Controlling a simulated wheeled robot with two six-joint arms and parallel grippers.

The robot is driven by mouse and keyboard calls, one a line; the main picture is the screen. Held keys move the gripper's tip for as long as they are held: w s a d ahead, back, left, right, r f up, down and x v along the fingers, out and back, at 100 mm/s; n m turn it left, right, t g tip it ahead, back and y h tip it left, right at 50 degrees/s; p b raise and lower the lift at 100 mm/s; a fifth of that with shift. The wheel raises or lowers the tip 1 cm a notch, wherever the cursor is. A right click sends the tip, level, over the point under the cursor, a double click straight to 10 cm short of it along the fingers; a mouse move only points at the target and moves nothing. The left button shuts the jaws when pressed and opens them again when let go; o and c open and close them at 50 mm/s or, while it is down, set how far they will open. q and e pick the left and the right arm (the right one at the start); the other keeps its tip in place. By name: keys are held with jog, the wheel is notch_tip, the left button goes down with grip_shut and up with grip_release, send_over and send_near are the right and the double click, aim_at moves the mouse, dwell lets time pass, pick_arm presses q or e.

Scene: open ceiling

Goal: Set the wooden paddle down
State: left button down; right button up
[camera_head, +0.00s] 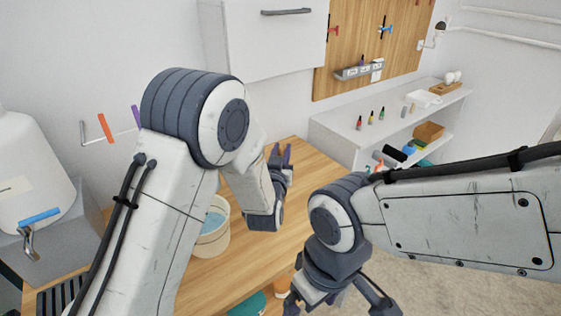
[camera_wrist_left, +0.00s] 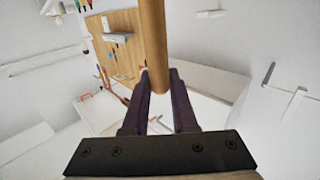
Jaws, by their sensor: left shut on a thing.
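My left gripper (camera_head: 281,153) is above the wooden worktop, with its dark purple fingers pointing away. In the left wrist view, the fingers (camera_wrist_left: 161,76) are shut on the wooden paddle (camera_wrist_left: 152,40), whose round, light brown shaft runs up out of the picture. The rest of the paddle is out of that view, and I cannot make it out in the head view. My right gripper (camera_head: 338,300) is low at the front, its fingers spread apart, with nothing seen between them.
A pale bucket (camera_head: 212,243) with blue liquid stands on the wooden worktop (camera_head: 310,180), partly behind my left arm. A white shelf unit (camera_head: 400,125) with small bottles is at the back right. Bare worktop shows around the left gripper.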

pick_arm(q)
jog(key=shift+w+a+f, duration=0.15)
jog(key=shift+a, duration=0.05)
notch_tip(320, 180, down, 4)
jog(key=shift+r+p, duration=0.1)
jog(key=shift+p, duration=0.35)
jog(key=shift+f, duration=0.2)
jog(key=shift+f+b, duration=0.1)
jog(key=shift+b, duration=0.2)
jog(key=c, duration=0.7)
grip_release()
